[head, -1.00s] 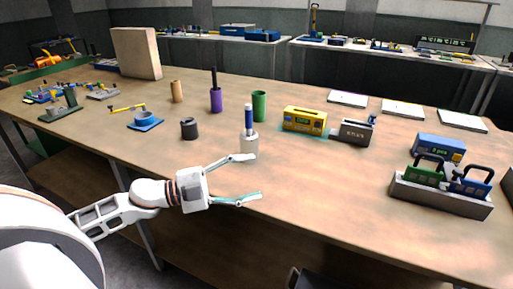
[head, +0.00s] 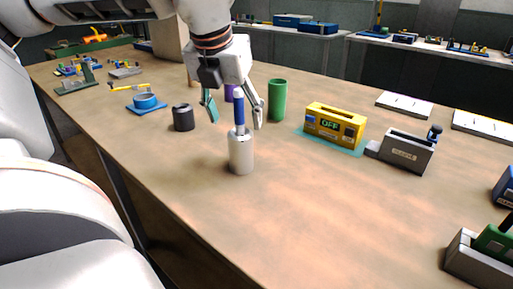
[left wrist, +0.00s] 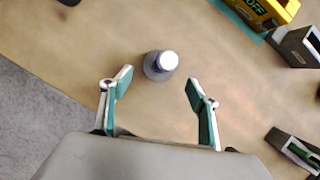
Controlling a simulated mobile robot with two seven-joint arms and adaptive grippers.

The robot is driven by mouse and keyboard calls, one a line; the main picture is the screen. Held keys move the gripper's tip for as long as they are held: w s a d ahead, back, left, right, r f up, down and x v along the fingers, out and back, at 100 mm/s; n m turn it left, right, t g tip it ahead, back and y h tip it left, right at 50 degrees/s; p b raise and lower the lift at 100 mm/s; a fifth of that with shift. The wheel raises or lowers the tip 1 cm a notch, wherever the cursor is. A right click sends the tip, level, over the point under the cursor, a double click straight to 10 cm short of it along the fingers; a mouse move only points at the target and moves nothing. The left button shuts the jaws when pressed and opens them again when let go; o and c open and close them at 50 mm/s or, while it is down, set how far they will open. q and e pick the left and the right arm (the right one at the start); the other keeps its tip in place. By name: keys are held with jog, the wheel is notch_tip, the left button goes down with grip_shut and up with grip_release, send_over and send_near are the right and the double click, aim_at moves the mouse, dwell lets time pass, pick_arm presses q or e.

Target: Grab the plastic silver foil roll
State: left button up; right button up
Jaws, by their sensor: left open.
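The open fingers also show in the left wrist view (left wrist: 158,79). I cannot tell whether a finger touches the rod. My right gripper is out of view.
A dark cylinder (head: 183,118) stands left of the roll and a green cylinder (head: 277,100) behind right. A purple tool (head: 229,93) is partly hidden behind my gripper. A yellow device (head: 335,124) and a grey device (head: 406,152) stand at right. The table front is clear.

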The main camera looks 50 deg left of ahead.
aim_at(238, 131)
pick_arm(q)
jog(key=shift+w+a+f, duration=0.15)
jog(key=x, duration=0.2)
jog(key=shift+a+f, duration=0.1)
jog(key=shift+f, duration=0.2)
jog(key=b+x, duration=0.1)
jog(key=x, duration=0.3)
jog(key=shift+f, duration=0.3)
jog(key=shift+r, duration=0.1)
jog(key=c, duration=1.3)
